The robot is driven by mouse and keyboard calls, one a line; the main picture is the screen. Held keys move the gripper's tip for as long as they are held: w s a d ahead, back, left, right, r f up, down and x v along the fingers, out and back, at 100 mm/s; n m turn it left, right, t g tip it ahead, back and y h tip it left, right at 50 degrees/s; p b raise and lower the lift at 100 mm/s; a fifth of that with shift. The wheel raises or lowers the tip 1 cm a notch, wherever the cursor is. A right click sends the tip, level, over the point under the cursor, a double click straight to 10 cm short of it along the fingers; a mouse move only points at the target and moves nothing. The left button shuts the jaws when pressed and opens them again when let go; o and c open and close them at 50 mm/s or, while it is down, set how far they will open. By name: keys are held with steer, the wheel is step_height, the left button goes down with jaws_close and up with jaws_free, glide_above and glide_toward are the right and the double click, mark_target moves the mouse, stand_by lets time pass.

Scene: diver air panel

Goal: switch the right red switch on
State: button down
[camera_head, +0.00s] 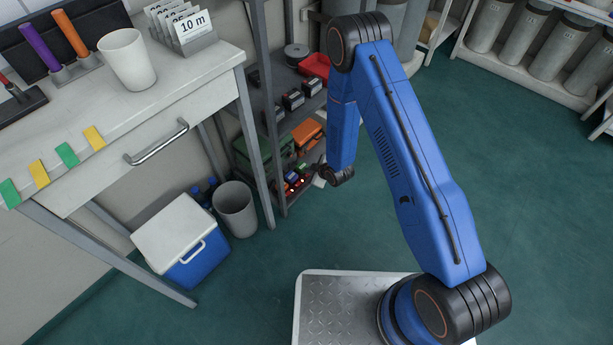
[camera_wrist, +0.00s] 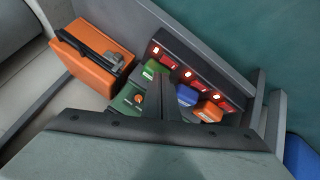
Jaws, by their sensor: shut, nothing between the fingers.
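A dark power strip (camera_wrist: 207,84) runs diagonally across the wrist view, with red switches and small bright lights along it. The right red switch (camera_wrist: 227,106) is at the strip's lower right end; I cannot tell its rocker position. A middle red switch (camera_wrist: 198,83) and a left red switch (camera_wrist: 170,61) are further up. My gripper (camera_wrist: 162,78) is shut and empty, its dark fingers pointing at the strip and apart from the right switch to its left. In the head view the strip (camera_head: 297,182) is small, low on the shelf unit beside my wrist.
Green (camera_wrist: 152,68), blue (camera_wrist: 187,95) and orange (camera_wrist: 208,111) plugs sit along the strip's near side. An orange case (camera_wrist: 92,58) lies to the left. Grey shelf posts (camera_wrist: 272,118) stand at the right. A blue cooler (camera_head: 182,240) and a bin (camera_head: 235,209) stand on the floor.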

steer(key=shift+w+d+r, duration=0.1)
steer(key=shift+r, duration=1.15)
steer(key=shift+w+d+r, duration=0.1)
steer(key=shift+r, duration=1.1)
